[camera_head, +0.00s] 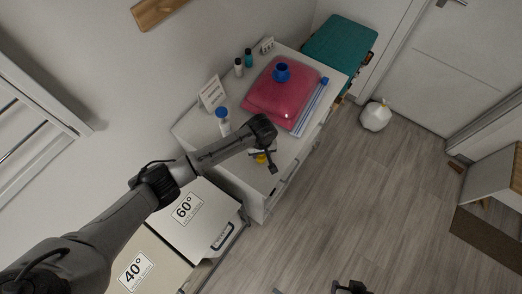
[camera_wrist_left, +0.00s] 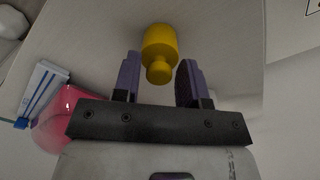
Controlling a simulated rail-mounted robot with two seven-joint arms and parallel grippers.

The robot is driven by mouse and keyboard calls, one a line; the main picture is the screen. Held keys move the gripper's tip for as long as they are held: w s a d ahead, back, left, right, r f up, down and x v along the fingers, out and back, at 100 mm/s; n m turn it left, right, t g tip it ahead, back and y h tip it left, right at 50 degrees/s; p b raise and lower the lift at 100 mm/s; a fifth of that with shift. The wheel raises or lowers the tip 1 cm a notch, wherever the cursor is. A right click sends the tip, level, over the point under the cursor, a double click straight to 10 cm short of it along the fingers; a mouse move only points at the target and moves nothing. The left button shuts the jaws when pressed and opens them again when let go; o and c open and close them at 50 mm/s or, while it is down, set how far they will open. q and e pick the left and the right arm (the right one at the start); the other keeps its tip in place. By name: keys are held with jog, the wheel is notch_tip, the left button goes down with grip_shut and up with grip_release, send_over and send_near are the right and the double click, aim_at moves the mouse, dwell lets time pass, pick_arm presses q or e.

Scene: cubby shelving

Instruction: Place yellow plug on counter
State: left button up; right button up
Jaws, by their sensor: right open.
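The yellow plug (camera_head: 261,158) shows partly behind my left gripper (camera_head: 268,160), over the front of the white counter (camera_head: 202,134). In the left wrist view the plug (camera_wrist_left: 160,48) has a wide body and a narrower knob towards me. My left gripper (camera_wrist_left: 158,82) has its fingers apart on either side of the plug's knob end, with gaps on both sides. I cannot tell the exact height of the fingertips above the counter. My right gripper (camera_head: 350,287) is open at the bottom edge of the head view, away from the counter, mostly cut off.
The counter holds a pink cushion-like bag (camera_head: 268,97) with a blue cap, a blue-capped bottle (camera_head: 222,120), a sign (camera_head: 212,93), small bottles and a blue-white packet (camera_head: 312,106). White hampers (camera_head: 205,222) stand nearer. A white bag (camera_head: 376,116) lies on open floor.

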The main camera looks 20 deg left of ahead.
pick_arm(q)
jog(key=shift+o, duration=0.7)
notch_tip(320, 180, up, 12)
jog(key=p, duration=0.1)
jog(key=shift+s+d+r, duration=0.15)
jog(key=shift+r, duration=0.05)
jog(key=s+d+f+m+t+h, duration=0.1)
jog(key=s+f+m, duration=0.2)
jog(key=s, duration=0.4)
jog(key=s+d+f+m+t+h, duration=0.15)
jog(key=s+f, duration=0.25)
jog(key=s, duration=0.4)
jog(key=s+a+r+m+y, duration=0.1)
jog(key=s+a, duration=0.3)
jog(key=s, duration=0.4)
jog(key=s+a+r+m+y, duration=0.1)
jog(key=s+a+m, duration=0.2)
jog(key=s+a, duration=0.2)
jog(key=s+t, duration=0.1)
jog(key=s, duration=0.2)
jog(key=shift+s, duration=0.15)
